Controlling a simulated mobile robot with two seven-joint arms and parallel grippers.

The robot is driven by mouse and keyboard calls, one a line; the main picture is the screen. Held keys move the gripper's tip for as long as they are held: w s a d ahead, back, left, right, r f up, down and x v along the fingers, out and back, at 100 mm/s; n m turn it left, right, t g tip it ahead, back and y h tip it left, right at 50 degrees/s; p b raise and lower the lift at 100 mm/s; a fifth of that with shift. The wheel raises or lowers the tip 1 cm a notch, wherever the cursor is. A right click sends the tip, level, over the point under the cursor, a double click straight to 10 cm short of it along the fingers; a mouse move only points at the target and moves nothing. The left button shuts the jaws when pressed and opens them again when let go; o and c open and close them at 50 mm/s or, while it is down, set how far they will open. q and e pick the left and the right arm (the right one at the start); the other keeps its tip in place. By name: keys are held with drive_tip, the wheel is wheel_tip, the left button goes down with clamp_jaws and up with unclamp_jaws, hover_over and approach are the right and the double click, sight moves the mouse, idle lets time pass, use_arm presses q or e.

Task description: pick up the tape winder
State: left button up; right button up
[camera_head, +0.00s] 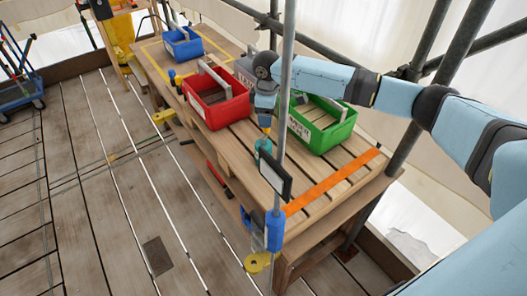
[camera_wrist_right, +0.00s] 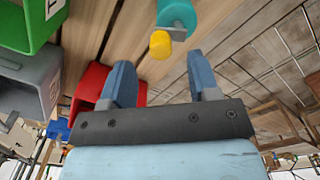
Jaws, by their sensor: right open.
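I take the tape winder to be the teal piece with a yellow end at the table's front edge, beside the upright pole; in the head view its teal part (camera_head: 263,147) is small and partly hidden by the pole. In the right wrist view the teal body (camera_wrist_right: 178,14) and yellow end (camera_wrist_right: 160,44) lie just beyond my fingertips, roughly in line with the gap. My right gripper (camera_head: 265,112) points down close above it in the head view. In the wrist view its two blue fingers (camera_wrist_right: 163,72) are apart, with nothing between them. My left gripper is not in view.
The wooden table (camera_head: 330,187) holds a red crate (camera_head: 221,111), a green crate (camera_head: 325,137), a blue crate (camera_head: 185,50) and a grey one (camera_wrist_right: 28,85). A metal pole (camera_head: 286,70) rises in front, near my right gripper. A dark panel (camera_head: 274,175) hangs by the pole.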

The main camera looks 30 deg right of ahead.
sight(268, 147)
wheel_tip(268, 147, down, 4)
drive_tip(key=shift+f+p, duration=0.1)
drive_tip(key=shift+p, duration=0.2)
clamp_jaws()
